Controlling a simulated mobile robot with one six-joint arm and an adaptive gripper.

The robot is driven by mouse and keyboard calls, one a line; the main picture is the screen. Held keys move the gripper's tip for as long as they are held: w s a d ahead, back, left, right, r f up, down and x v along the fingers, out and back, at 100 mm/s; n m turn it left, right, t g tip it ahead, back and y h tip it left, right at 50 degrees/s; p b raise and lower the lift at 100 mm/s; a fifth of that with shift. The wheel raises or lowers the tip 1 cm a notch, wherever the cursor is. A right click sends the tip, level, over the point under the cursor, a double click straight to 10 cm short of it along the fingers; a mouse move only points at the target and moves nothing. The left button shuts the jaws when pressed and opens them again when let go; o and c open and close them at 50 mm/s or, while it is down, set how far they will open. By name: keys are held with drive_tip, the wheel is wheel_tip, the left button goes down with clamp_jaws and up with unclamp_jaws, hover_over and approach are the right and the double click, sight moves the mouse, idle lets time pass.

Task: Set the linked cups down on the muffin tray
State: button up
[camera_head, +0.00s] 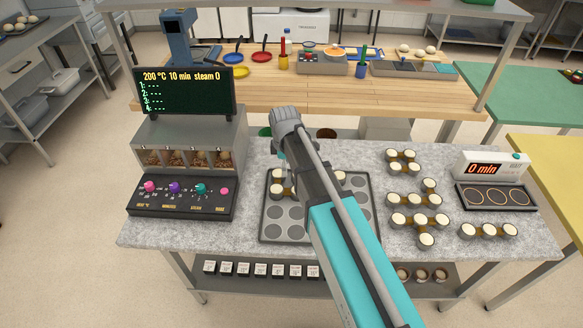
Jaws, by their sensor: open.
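The dark muffin tray (263,232) lies on the grey counter with rows of round hollows. Linked cups (277,189) with pale tops and brown links are at its upper left, partly behind my arm. Another pale-topped cup (341,176) shows at its upper right; my arm hides whether they connect. My gripper (282,156) is open, pointing down over the tray's upper left near the cups; my arm hides most of it, so contact cannot be told. More linked cups (418,220) stand in several groups on the counter to the right of the tray.
A control panel (180,195) with coloured knobs and a display (186,92) stand left of the tray. A timer unit (492,170) reading 0 min stands at right with a three-ring stand (495,196). A wooden table (330,92) with tools lies behind.

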drive_tip(key=shift+d, duration=0.1)
drive_tip(key=s+d+m, duration=0.6)
drive_tip(key=d+m, duration=0.2)
drive_tip(key=d, duration=0.2)
drive_tip(key=s+d+m, duration=0.7)
drive_tip(key=d+m, duration=0.2)
drive_tip(key=shift+s+d+m, duration=0.15)
drive_tip(key=shift+d+m, duration=0.15)
drive_tip(key=shift+d, duration=0.1)
